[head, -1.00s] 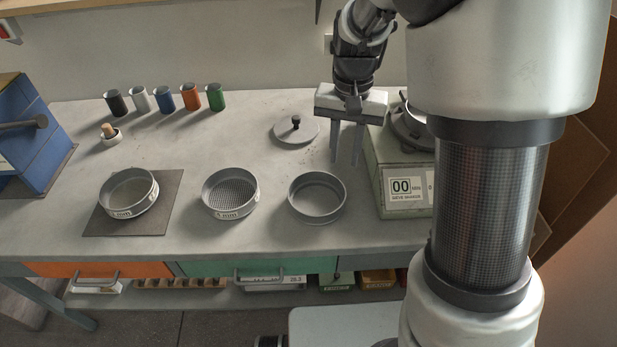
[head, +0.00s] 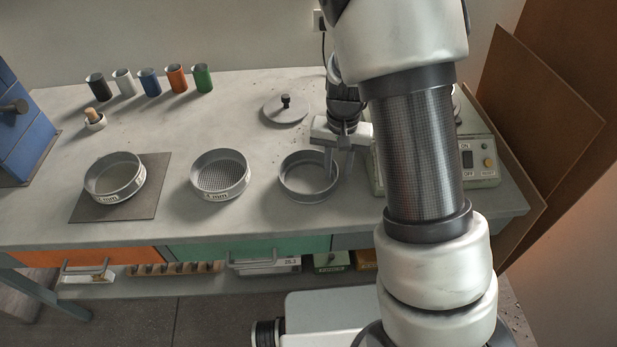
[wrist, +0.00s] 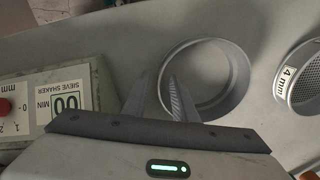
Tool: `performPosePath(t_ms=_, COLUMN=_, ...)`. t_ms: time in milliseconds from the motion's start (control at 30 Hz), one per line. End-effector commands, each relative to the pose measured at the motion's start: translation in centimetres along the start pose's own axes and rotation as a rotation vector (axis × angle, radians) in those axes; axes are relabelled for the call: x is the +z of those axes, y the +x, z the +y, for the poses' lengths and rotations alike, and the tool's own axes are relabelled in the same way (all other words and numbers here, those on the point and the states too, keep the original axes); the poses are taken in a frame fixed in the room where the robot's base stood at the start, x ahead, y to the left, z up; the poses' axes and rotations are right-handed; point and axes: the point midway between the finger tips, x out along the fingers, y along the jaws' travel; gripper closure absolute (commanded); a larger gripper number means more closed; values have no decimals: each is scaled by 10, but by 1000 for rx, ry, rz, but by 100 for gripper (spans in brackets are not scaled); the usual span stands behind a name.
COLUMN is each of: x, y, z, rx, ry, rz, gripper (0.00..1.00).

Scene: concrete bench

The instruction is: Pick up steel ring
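The steel ring (head: 309,193) stands at the right of the row of round sieves on the bench. It looks like a plain grey hoop without mesh, and bench-coloured surface shows inside it in the wrist view, where its rim (wrist: 243,85) lies ahead of the fingers. My gripper (head: 338,168) points down at the ring's right side. Its two fingers are apart, with a gap between the tips in the wrist view (wrist: 155,78). One finger overlaps the ring's rim and the other appears outside it. I cannot tell whether either touches the wall.
A mesh sieve (head: 220,175) stands left of the ring, and another (head: 115,178) sits on a dark mat (head: 155,205). A grey lid (head: 285,112) lies behind. The sieve shaker (head: 485,160) is close at right. Several coloured cups (head: 150,82) stand at the back left.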

Motion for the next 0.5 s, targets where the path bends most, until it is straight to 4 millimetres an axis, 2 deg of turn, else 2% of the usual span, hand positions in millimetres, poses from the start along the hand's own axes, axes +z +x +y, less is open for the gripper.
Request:
performPosePath(t_ms=33, x=1, y=9, z=-1, rx=0, ry=0, rz=-3, gripper=75)
performPosePath(t_ms=100, x=1, y=15, z=-1, rx=-1, ry=0, rz=-1, gripper=75)
performPosePath(t_ms=367, x=1, y=18, z=-1, rx=-1, ry=-1, rz=0, gripper=75)
performPosePath(t_ms=400, x=1, y=18, z=-1, rx=-1, ry=-1, rz=0, gripper=76)
performPosePath(t_ms=500, x=1, y=18, z=-1, rx=-1, ry=-1, rz=0, gripper=93)
